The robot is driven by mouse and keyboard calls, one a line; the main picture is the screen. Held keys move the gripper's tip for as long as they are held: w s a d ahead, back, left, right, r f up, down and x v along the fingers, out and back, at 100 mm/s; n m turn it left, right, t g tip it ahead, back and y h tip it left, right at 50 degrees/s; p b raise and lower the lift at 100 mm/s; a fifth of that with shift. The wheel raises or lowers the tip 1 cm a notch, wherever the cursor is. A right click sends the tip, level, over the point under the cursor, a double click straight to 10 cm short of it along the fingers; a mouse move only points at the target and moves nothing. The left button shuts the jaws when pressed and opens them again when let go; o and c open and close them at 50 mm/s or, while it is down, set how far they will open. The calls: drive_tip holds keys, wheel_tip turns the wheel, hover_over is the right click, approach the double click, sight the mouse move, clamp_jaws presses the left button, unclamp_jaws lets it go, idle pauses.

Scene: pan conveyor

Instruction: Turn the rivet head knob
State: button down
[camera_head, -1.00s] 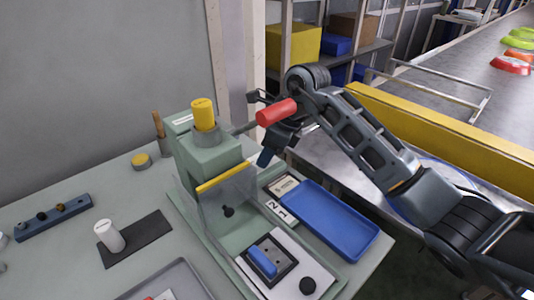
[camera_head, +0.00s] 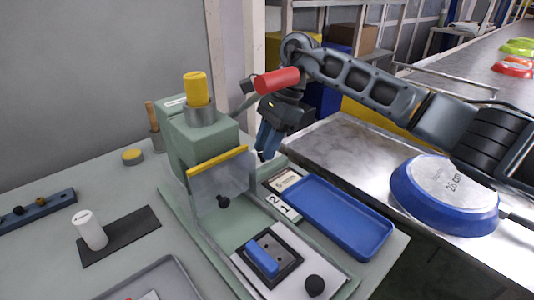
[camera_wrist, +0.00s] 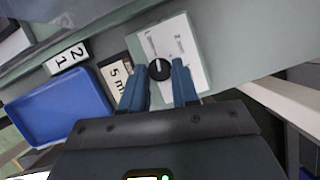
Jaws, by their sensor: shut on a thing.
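The rivet head knob (camera_wrist: 159,69) is a small black round knob with a white pointer mark. It sits on a white printed plate (camera_wrist: 185,45) on the green machine base in the wrist view. My gripper (camera_wrist: 160,72) is shut on the knob, one blue finger on each side. In the head view my gripper (camera_head: 267,152) points down beside the right side of the green press (camera_head: 205,142), below the red lever handle (camera_head: 277,81). The knob is hidden there.
A blue tray (camera_head: 382,243) and number cards (camera_head: 280,205) lie near my gripper. A clear guard with a yellow edge (camera_head: 217,161) fronts the press. A blue pan (camera_head: 418,209) lies upside down on the metal table at the right. A white cylinder (camera_head: 90,230) stands on a dark mat.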

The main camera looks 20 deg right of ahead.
drive_tip(key=shift+w+n+g+b, duration=0.15)
drive_tip(key=shift+n+g+b, duration=0.25)
drive_tip(key=shift+n+b, duration=0.55)
drive_tip(key=shift+n, duration=0.35)
drive_tip(key=c, duration=0.9)
unclamp_jaws()
drive_tip(key=shift+o, duration=0.2)
drive_tip(key=shift+r, duration=0.1)
drive_tip(key=v, duration=0.7)
drive_tip(key=shift+r, duration=0.3)
drive_tip(key=shift+w+r, duration=0.1)
